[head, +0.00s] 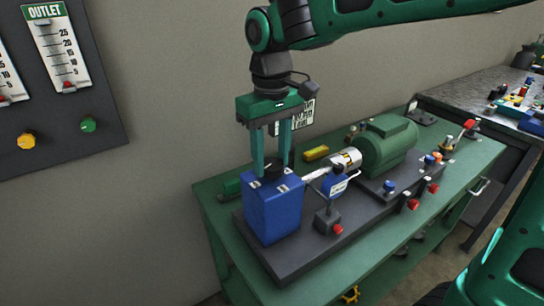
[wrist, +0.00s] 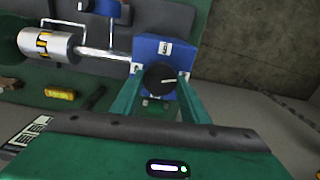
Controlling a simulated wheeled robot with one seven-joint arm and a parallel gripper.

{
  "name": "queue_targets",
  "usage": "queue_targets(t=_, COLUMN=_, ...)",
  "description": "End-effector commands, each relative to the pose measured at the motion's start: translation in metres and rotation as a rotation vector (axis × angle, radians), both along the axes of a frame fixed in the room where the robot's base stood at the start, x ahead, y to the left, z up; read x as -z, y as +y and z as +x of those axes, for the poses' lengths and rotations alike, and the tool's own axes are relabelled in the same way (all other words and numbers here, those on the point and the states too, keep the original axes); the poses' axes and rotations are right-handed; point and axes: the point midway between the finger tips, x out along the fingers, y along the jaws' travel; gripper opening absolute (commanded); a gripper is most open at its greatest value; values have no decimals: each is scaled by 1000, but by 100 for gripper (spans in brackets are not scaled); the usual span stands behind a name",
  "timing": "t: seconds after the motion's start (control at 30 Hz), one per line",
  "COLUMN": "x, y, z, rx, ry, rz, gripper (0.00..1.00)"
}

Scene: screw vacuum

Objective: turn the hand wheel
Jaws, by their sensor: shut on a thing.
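The hand wheel is a round black knob (wrist: 157,77) with a pale line on its top. It sits on top of the blue box (head: 272,212), which also shows in the wrist view (wrist: 150,48). In the head view the wheel (head: 270,174) is partly hidden by the fingers. My gripper (head: 271,166) points down from above, with one green finger on each side of the wheel. In the wrist view my gripper (wrist: 160,82) is shut on the wheel's sides.
A silver cylinder and shaft (head: 346,159) and a green motor (head: 388,145) stand right of the box on a dark base plate. A grey block with a red knob (head: 337,229) stands close by. A gauge panel (head: 50,120) hangs on the left wall.

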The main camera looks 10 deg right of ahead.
Motion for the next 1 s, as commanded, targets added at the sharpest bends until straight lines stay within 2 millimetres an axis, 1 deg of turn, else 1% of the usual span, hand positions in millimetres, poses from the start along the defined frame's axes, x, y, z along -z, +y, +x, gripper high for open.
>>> queue_targets(t=0.03, x=-2, y=-2, z=5, rx=50, ry=-10, rz=4, gripper=18)
queue_targets(t=0.2, x=-2, y=-2, z=4, rx=165, ry=-9, rz=3, gripper=18)
queue_targets(t=0.4, x=-2, y=-2, z=4, rx=258, ry=-8, rz=4, gripper=18)
queue_targets(t=0.6, x=-1, y=-2, z=4, rx=304, ry=-6, rz=3, gripper=18)
queue_targets(t=1.0, x=-1, y=-2, z=3, rx=314, ry=-5, rz=2, gripper=18)
